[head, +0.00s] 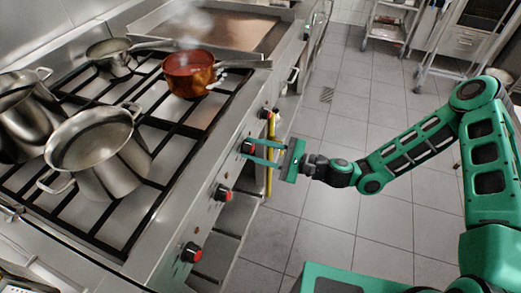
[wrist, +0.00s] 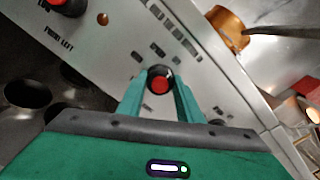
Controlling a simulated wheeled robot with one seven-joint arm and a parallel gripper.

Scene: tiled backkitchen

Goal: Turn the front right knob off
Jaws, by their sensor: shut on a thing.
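A knob with a red face (wrist: 160,80) sits on the stove's steel front panel (wrist: 130,45). My gripper (wrist: 160,90) is shut on this knob, with one green finger on each side of it. In the head view my gripper (head: 250,152) reaches from the right to the same knob (head: 248,145), which the fingers partly hide. The label by this knob is too blurred to read. Another red knob (wrist: 66,5) shows at the top left of the wrist view, by the words "FRONT LEFT". A copper pot (head: 188,78) stands on the far burner near the front, with steam above it.
A yellow rail (head: 270,150) shows just behind my gripper. Steel pots (head: 95,150) stand on the grates.

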